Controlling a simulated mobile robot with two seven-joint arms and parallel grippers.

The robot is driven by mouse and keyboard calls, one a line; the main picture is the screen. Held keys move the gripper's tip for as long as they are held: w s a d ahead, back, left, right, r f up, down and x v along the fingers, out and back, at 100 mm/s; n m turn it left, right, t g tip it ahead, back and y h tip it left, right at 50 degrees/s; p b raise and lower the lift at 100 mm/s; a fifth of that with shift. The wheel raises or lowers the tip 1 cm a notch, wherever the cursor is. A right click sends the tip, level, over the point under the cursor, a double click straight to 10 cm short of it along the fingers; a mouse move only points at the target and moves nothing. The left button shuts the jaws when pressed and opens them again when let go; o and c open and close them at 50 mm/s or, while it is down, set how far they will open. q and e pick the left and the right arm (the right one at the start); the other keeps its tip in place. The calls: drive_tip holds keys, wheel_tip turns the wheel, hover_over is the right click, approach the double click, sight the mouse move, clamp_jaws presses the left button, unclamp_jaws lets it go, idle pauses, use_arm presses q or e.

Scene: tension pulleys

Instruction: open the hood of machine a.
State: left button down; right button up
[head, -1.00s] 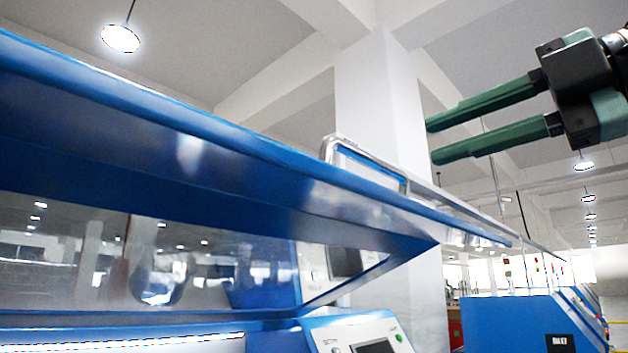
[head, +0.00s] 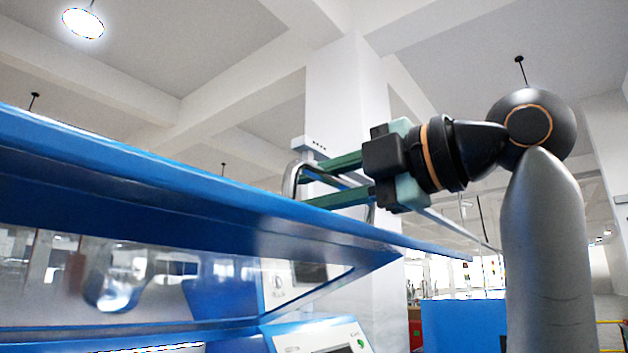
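The blue hood (head: 190,190) of the machine fills the left and middle of the head view. I see its long front edge sloping down to the right, with a see-through pane (head: 60,270) below it. A bent metal handle (head: 289,182) stands up behind the hood's front edge. My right gripper (head: 306,186) comes in from the right at the handle, with its two green fingers apart, one above the other. The fingertips overlap the handle in the picture; I cannot tell whether they touch it. My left gripper is not in view.
A control panel (head: 325,338) with a screen sits below the hood at the bottom middle. A white pillar (head: 345,100) rises behind the handle. Another blue machine (head: 462,325) stands farther back at the right. Ceiling lamps hang overhead.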

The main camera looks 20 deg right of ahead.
drive_tip(key=shift+w+a, duration=0.1)
drive_tip(key=shift+w, duration=0.1)
clamp_jaws()
drive_tip(key=shift+f, duration=0.1)
idle(1.3)
